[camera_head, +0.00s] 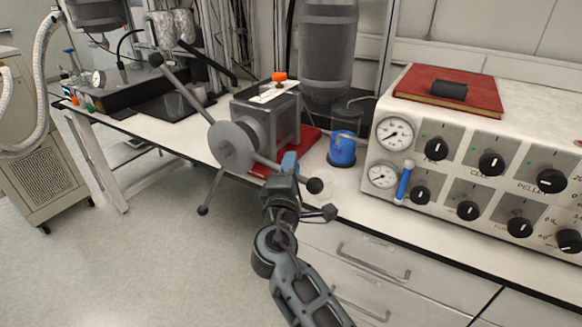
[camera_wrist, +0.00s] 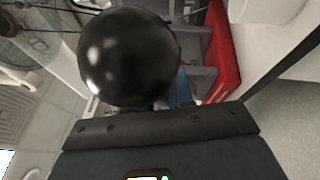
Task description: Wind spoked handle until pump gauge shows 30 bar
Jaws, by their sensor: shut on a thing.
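The spoked handle (camera_head: 232,147) has a grey round hub and long spokes ending in black ball knobs. It sits on the front of a grey pump block (camera_head: 268,116). My gripper (camera_head: 289,165) is shut on the lower-right spoke, just inboard of its knob (camera_head: 315,186). In the wrist view a black knob (camera_wrist: 128,57) fills the upper left, close to the camera, and a blue fingertip (camera_wrist: 183,88) shows behind it. Two white dial gauges, an upper one (camera_head: 394,134) and a lower one (camera_head: 382,176), are on the panel at right. Their readings are too small to tell.
The block stands on a red base (camera_head: 312,136) on the white bench. A blue-filled beaker (camera_head: 342,148) stands beside it. The control panel (camera_head: 490,160) carries a red book (camera_head: 450,88). Drawers (camera_head: 370,262) lie below the bench edge. Open floor is at left.

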